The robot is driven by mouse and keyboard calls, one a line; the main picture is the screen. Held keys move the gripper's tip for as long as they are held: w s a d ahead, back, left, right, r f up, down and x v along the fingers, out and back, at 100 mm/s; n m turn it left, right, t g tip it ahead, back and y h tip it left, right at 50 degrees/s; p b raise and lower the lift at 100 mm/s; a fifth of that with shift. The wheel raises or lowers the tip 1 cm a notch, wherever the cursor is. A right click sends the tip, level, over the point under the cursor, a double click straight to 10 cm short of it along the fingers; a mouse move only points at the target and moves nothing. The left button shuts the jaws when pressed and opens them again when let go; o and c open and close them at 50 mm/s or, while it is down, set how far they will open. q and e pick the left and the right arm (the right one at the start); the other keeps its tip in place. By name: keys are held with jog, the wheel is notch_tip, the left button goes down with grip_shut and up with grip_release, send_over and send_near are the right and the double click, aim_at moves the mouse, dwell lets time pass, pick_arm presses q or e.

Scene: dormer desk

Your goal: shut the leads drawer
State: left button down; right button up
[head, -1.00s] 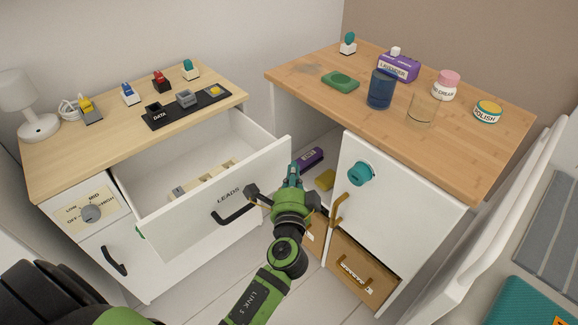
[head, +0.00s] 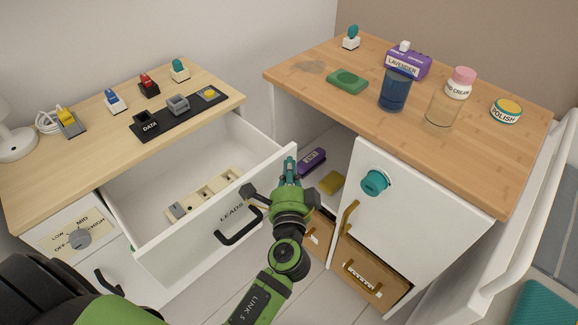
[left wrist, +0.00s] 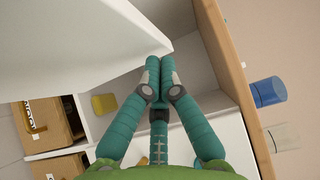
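The leads drawer (head: 268,192), white and marked LEADS, stands pulled open from the left desk, with a dark bar handle (head: 238,232) on its front. A pale block with several slots (head: 205,194) lies inside it. My left gripper (head: 290,165) is at the right end of the drawer front. In the left wrist view its teal fingers (left wrist: 160,62) meet at the tips, with nothing seen between them. They lie close to the corner of a white panel (left wrist: 100,35); I cannot tell whether they touch it. My right gripper is not in view.
The right cabinet's white door (head: 405,215) has a teal knob and brass handle. A purple item (head: 312,160) and a yellow block (head: 332,182) lie in the open space between. A blue cup (head: 395,90) and a clear glass (head: 441,112) stand on the wooden top.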

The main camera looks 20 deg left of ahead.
pick_arm(q)
jog(key=shift+a, duration=0.1)
jog(key=shift+w+a, duration=0.1)
jog(key=shift+a, duration=0.1)
jog(key=w+a, duration=0.4)
jog(key=a, duration=0.6)
jog(key=w+a+p, duration=0.1)
jog(key=w+a, duration=0.3)
jog(key=a, duration=0.5)
jog(key=shift+a, duration=0.35)
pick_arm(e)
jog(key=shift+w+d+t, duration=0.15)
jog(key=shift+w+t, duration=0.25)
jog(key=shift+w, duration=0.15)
pick_arm(q)
jog(key=shift+r, duration=0.1)
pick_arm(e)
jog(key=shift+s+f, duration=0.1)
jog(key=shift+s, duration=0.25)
